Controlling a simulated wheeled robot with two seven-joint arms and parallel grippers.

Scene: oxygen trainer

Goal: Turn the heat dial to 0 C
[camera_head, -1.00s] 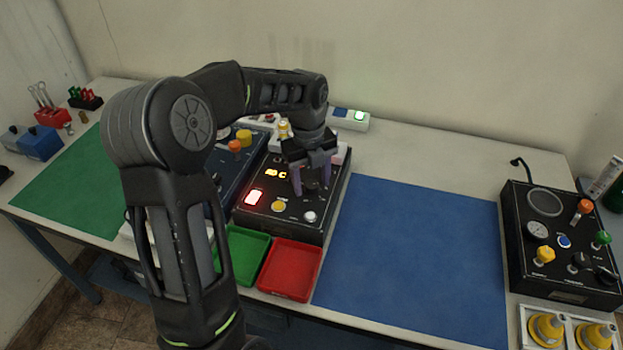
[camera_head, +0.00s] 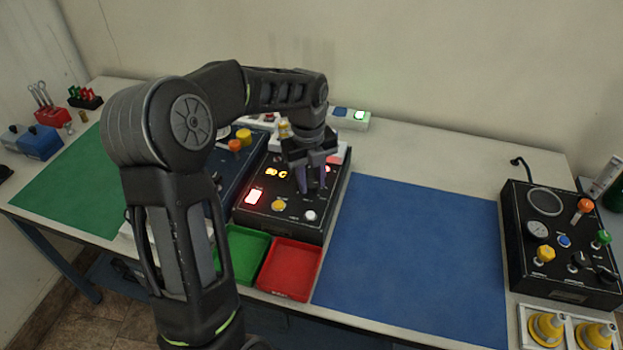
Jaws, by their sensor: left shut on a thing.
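The black control box (camera_head: 270,222) stands in the middle of the table, with a lit orange display (camera_head: 276,173), a glowing red-white switch (camera_head: 255,196), a yellow button (camera_head: 278,205) and a pale knob (camera_head: 310,215). My left gripper (camera_head: 311,187) points down over the upper right part of its panel, its fingers shut on a small part there. The fingers hide that part, so I cannot make out the dial or its setting. The display digits are too small to read surely. My right gripper is not in view.
A green tray (camera_head: 245,276) and a red tray (camera_head: 291,292) lie in front of the box. A blue box with orange and yellow knobs (camera_head: 236,146) stands to its left. The blue mat (camera_head: 410,260) to the right is clear. Another black panel (camera_head: 560,285) stands far right.

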